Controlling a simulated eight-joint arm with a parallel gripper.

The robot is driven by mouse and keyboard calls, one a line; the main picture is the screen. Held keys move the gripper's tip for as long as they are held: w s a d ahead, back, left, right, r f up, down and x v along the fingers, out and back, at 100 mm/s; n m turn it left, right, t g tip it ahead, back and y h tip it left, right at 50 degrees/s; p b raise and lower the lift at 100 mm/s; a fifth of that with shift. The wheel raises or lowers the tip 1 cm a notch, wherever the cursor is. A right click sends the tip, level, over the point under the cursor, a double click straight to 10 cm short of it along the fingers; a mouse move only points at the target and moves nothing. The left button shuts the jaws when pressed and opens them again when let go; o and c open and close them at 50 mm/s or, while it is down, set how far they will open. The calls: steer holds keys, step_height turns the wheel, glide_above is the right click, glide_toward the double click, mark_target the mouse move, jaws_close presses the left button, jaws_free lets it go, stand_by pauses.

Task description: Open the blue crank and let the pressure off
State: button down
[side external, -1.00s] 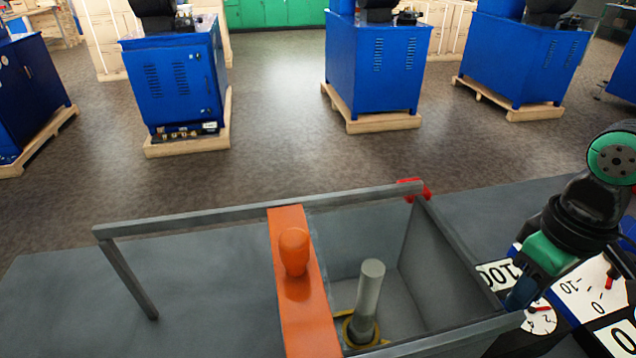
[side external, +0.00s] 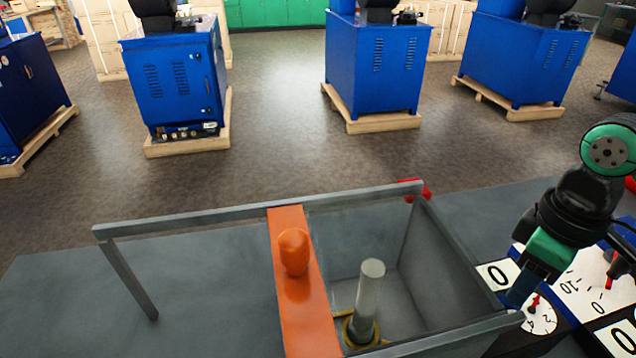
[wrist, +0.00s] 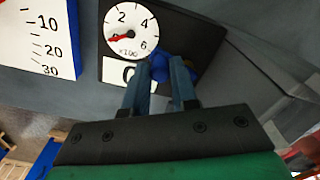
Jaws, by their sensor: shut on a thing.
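The blue crank (wrist: 172,68) sits on a black panel beside a round white dial (wrist: 131,30) in the wrist view. My gripper (wrist: 170,72) is shut on the crank, with a finger on either side of it; the fingers hide part of it. In the side external view my gripper (side external: 521,291) reaches down at the right, beside the dial (side external: 540,315), and the crank is hidden there. The dial is marked 2, 4, 6 and x100, and its red needle points left, below the 2. A white readout (side external: 497,274) shows 0.
A grey frame (side external: 210,217) with an orange bar (side external: 293,215) and a grey cylinder (side external: 368,290) stands left of my gripper. Another scale (side external: 596,280) is close on the right. Blue machines (side external: 375,70) on pallets stand far back.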

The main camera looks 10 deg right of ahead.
steer(key=c, duration=1)
jaws_free()
steer(key=shift+r, duration=2.85)
steer(key=w+d+f+m+t, duration=0.1)
steer(key=d+t, duration=0.1)
steer(key=w+d+f+m+t, duration=0.1)
steer(key=w+d+m+t, duration=0.3)
steer(key=t, duration=0.1)
steer(key=shift+d+f, duration=0.35)
steer(key=shift+f, duration=0.05)
